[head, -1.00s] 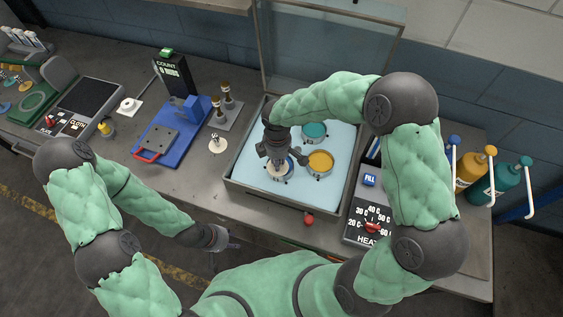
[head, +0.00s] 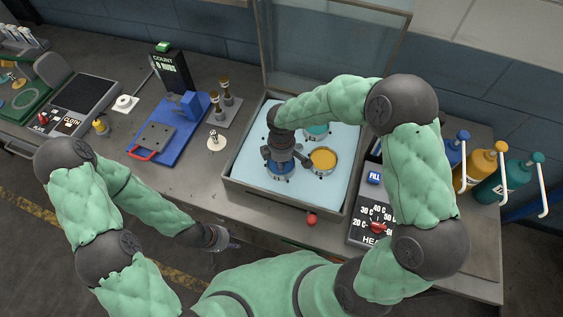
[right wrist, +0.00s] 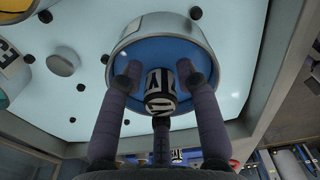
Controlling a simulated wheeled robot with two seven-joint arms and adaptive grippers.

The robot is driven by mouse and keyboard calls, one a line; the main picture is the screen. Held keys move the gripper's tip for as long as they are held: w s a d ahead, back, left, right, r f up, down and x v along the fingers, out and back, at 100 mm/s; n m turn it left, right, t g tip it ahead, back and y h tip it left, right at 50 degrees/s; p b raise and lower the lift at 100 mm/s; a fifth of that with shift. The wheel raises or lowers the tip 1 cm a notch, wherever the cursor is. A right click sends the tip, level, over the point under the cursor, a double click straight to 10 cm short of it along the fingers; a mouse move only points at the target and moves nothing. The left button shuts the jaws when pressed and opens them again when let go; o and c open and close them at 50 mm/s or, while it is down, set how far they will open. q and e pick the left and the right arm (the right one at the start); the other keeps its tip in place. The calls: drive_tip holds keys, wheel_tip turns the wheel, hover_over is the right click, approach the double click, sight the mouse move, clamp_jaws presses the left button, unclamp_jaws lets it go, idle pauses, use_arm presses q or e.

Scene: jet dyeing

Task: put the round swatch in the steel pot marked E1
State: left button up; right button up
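The steel pot (head: 281,174) with blue liquid stands at the front left of the bath. In the right wrist view the pot (right wrist: 222,52) has a white label on its wall; I cannot read it for sure. My right gripper (right wrist: 158,82) points down over the pot, its fingers around a black-and-white knob (right wrist: 160,95), apparently the swatch's handle. The swatch's disc is hidden, and the blue liquid surrounds the knob. My left gripper (head: 234,242) is empty and open, off the bench's front edge.
A yellow pot (head: 322,160) and a teal pot (head: 317,131) stand close by in the bath (head: 240,185). A pale disc with a knob (head: 216,141) lies on the bench left of it. The heater panel (head: 374,215) is at right.

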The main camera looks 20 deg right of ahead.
drive_tip(key=shift+r, duration=0.25)
wheel_tip(320, 180, up, 12)
drive_tip(key=shift+f+p, duration=0.1)
drive_tip(key=shift+p, duration=0.75)
idle(1.0)
